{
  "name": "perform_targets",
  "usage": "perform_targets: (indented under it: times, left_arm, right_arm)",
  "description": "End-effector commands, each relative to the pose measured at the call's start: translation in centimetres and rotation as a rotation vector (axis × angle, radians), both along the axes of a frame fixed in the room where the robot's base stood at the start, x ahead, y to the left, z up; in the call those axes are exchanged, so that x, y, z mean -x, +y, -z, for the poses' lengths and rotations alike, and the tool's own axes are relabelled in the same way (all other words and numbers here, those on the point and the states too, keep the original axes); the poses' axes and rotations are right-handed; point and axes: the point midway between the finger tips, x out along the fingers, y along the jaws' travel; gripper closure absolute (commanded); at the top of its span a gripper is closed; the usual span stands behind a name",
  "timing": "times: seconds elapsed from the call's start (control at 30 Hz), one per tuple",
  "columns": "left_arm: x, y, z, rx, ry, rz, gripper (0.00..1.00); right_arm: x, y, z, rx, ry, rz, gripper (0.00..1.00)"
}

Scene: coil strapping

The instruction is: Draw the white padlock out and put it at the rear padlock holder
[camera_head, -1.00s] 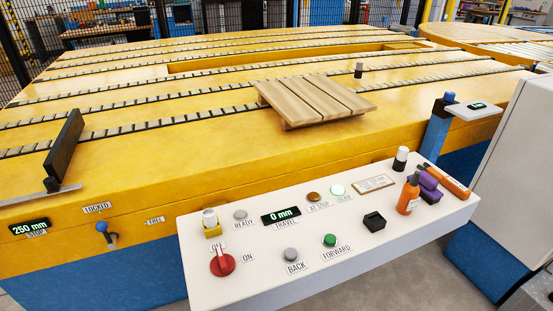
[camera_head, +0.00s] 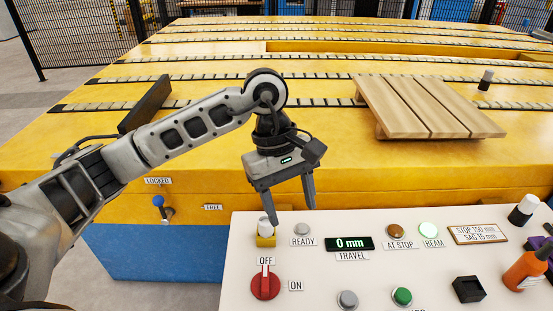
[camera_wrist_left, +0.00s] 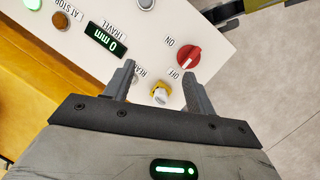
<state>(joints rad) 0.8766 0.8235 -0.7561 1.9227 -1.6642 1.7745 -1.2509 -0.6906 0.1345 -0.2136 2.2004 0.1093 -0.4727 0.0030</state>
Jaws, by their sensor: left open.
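The white padlock (camera_head: 265,225) is a small white piece standing in a yellow block (camera_head: 266,240) at the left of the control panel. In the left wrist view the white padlock (camera_wrist_left: 159,96) shows between the lines of the two fingers. My left gripper (camera_head: 292,214) points down just above and right of it, fingers apart and empty. One fingertip overlaps the padlock's top in the head view; I cannot tell if they touch. The left gripper also shows in the wrist view (camera_wrist_left: 159,68). I cannot identify the rear padlock holder for certain. My right gripper is out of view.
A red OFF/ON switch (camera_head: 265,284) sits in front of the padlock. A black block (camera_head: 469,289), round buttons and an orange bottle (camera_head: 526,270) are further right on the panel. A wooden pallet (camera_head: 425,105) lies on the yellow table behind. A blue-knobbed lever (camera_head: 161,205) is at left.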

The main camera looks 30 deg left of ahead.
Motion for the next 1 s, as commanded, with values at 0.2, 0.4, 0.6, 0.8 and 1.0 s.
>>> perform_targets:
  times: [0.2, 0.4, 0.6, 0.8, 1.0]
  left_arm:
    - [-1.8, 6.3, -2.2, -0.269, -0.084, 0.029, 0.44]
    - [-1.9, 7.1, -1.0, -0.304, -0.085, 0.032, 0.44]
    - [-1.8, 7.0, 2.7, -0.300, -0.082, 0.032, 0.44]
    - [-1.8, 7.0, 6.7, -0.299, -0.082, 0.033, 0.44]
    - [-1.8, 6.9, 10.4, -0.297, -0.084, 0.033, 0.44]
  right_arm:
    - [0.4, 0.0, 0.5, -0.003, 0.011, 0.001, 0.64]
    - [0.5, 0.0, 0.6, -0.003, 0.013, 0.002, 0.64]
    - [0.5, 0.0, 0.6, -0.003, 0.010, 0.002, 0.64]
    - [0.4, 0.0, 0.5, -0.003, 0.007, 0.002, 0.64]
    - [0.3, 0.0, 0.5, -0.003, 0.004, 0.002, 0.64]
